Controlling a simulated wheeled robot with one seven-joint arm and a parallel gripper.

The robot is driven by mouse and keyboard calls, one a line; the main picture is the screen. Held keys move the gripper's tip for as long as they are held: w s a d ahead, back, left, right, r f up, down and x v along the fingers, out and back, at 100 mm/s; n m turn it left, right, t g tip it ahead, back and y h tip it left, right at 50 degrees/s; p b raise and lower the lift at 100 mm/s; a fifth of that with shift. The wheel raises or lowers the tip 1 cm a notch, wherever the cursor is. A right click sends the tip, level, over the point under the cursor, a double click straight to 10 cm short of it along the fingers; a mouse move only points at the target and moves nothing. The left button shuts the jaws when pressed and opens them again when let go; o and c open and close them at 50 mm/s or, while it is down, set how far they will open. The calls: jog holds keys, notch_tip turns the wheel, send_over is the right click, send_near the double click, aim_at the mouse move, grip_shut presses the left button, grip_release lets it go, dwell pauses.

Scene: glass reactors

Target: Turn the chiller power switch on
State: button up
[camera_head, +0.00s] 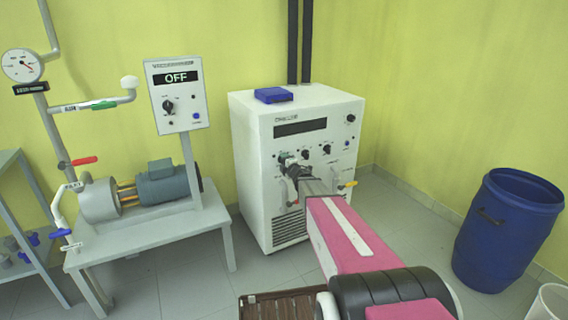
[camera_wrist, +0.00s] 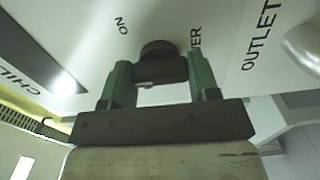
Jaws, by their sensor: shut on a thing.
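The chiller (camera_head: 255,160) is a white cabinet with a dark, blank display (camera_head: 300,127) on its front. Its black power switch knob (camera_wrist: 158,50) shows close up in the wrist view, between an "ON" label and a partly covered label ending in "ER". My gripper (camera_wrist: 160,72) has its green fingers shut on this knob, one on each side. In the head view my gripper (camera_head: 291,163) is at the left of the chiller's front panel, and my gripper and arm hide the switch there.
A pump bench with an "OFF" control box (camera_head: 178,95) stands at left. A blue barrel (camera_head: 505,230) stands at right. A brown slatted thing (camera_head: 280,305) lies at the bottom.

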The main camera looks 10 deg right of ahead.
jog(key=m, duration=0.5)
jog(key=shift+m, duration=0.4)
jog(key=m, duration=0.5)
jog(key=shift+m, duration=0.4)
jog(key=o, duration=0.9)
jog(key=v, duration=1)
jog(key=shift+s+d, duration=0.15)
jog(key=shift+s, duration=0.25)
